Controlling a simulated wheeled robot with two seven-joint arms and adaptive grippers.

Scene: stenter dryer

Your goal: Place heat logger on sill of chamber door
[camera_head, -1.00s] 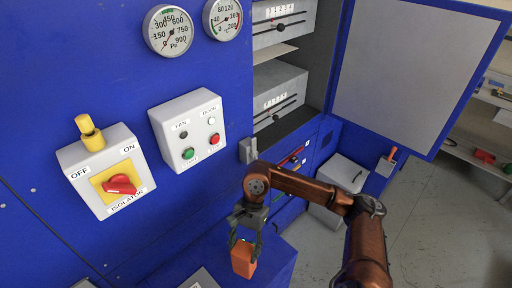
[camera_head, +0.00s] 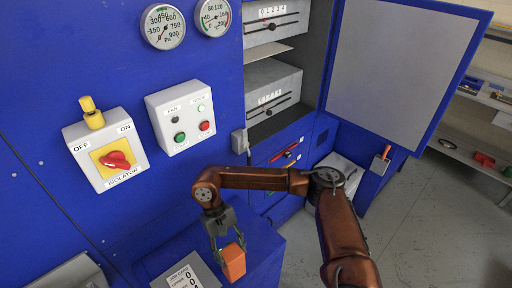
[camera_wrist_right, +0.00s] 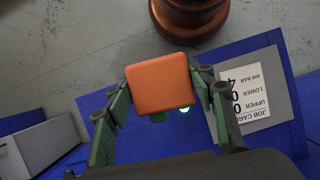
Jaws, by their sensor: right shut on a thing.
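The heat logger appears to be the orange block (camera_head: 234,264), held in my right gripper (camera_head: 228,248) above the blue ledge (camera_head: 262,238). In the right wrist view, the orange block (camera_wrist_right: 160,84) sits between the two fingers, with a lit green spot at its lower edge. The chamber door (camera_head: 400,75) stands open at upper right, its grey inner panel facing me. The dark sill (camera_head: 278,122) is at the bottom of the chamber opening, above and right of the gripper and apart from it. My left gripper is not in view.
A job card (camera_head: 186,276) lies on a grey plate on the blue ledge. The isolator box (camera_head: 105,157) and the fan button box (camera_head: 180,118) stick out from the blue wall. A grey box (camera_head: 338,172) stands below the door.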

